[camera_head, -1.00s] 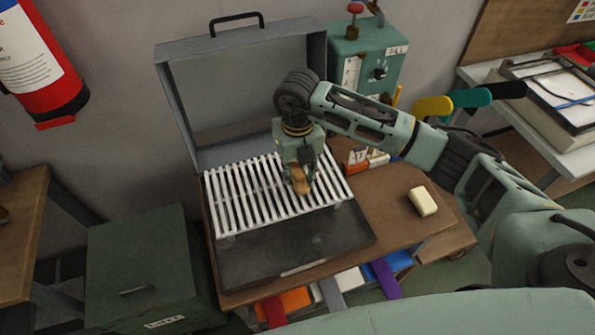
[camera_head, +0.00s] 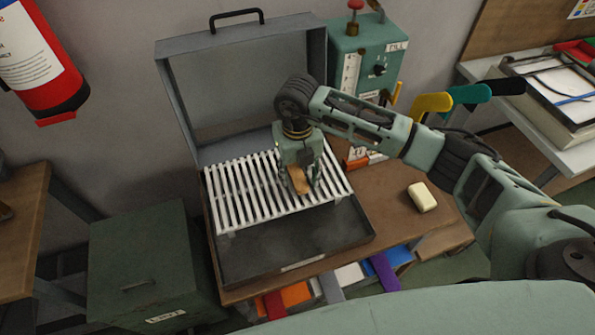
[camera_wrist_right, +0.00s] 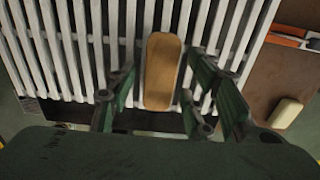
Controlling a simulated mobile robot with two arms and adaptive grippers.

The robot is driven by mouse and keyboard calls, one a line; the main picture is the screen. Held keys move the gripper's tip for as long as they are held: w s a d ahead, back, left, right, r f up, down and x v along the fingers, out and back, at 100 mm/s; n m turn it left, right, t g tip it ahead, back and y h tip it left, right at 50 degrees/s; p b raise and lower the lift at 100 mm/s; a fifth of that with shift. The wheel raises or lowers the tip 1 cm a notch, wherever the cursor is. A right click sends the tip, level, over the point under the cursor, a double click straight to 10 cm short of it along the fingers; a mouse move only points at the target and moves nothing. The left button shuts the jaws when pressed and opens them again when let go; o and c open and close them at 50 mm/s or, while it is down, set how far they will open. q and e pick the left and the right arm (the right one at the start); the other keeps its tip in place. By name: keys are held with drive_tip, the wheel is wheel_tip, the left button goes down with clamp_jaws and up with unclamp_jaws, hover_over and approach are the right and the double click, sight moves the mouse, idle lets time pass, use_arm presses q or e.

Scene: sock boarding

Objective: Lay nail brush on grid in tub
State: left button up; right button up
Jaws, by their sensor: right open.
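The nail brush (camera_head: 299,181) has a tan wooden back and lies on the white slatted grid (camera_head: 240,196) in the open grey tub (camera_head: 222,262). In the right wrist view the brush (camera_wrist_right: 163,70) lies lengthwise along the slats, between the spread fingers. My right gripper (camera_head: 301,190) is open just above the brush, one finger on each side, apart from it. It also shows in the right wrist view (camera_wrist_right: 160,108). The brush's underside is hidden. My left gripper is not in view.
The tub's raised lid (camera_head: 240,90) stands behind the grid. A cream block (camera_head: 422,198) sits on the brown table at right. A green box with a red-knobbed lever (camera_head: 365,65) stands behind. A green cabinet (camera_head: 145,262) is at left.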

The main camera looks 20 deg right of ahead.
sight(297, 175)
drive_tip(key=shift+r, duration=0.15)
wheel_tip(297, 175, up, 12)
drive_tip(key=b, duration=0.3)
idle(0.5)
